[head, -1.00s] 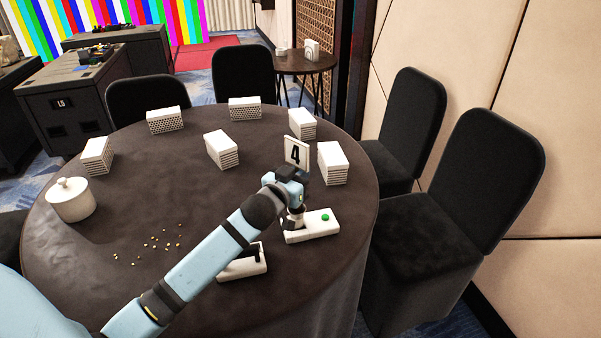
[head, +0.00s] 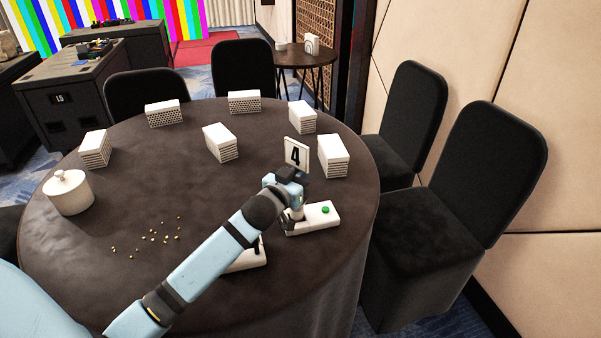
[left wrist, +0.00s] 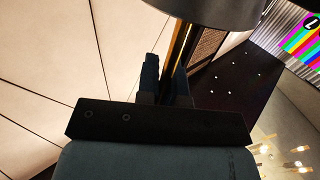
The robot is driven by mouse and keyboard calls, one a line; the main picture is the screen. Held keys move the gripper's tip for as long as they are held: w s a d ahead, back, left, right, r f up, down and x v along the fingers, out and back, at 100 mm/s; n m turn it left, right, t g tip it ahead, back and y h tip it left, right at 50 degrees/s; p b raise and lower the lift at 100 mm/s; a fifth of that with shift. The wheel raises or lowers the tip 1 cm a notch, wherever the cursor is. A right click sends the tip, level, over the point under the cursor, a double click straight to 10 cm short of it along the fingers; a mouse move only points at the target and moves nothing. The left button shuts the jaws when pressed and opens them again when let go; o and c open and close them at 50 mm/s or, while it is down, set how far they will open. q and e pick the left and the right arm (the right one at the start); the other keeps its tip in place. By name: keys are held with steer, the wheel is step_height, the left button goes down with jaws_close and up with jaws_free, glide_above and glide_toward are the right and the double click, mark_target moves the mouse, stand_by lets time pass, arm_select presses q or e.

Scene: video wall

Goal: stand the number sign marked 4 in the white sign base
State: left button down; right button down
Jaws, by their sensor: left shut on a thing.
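The number sign marked 4 (head: 296,153) is a white card with a black figure, upright above the table. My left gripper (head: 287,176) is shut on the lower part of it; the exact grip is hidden. In the left wrist view the dark fingers of my left gripper (left wrist: 165,85) show, but I cannot make out the sign. Two flat white blocks are on the near right of the table. One white block with a green button (head: 322,216) lies just below my gripper. The other white block (head: 247,263) is partly hidden by my arm. I cannot tell which is the sign base.
Several white stacked blocks (head: 221,143) stand around the round dark table (head: 140,195); one stands close right of the sign (head: 332,156). A white lidded pot (head: 68,194) is at left. Small golden bits (head: 152,238) lie scattered. Black chairs (head: 490,165) surround the table.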

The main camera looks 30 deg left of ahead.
arm_select(q)
steer(key=shift+f+b, duration=0.35)
steer(key=shift+f, duration=0.35)
arm_select(e)
steer(key=shift+f, duration=0.25)
arm_select(q)
steer(key=c, duration=1.2)
jaws_free()
arm_select(e)
steer(key=shift+r, duration=0.15)
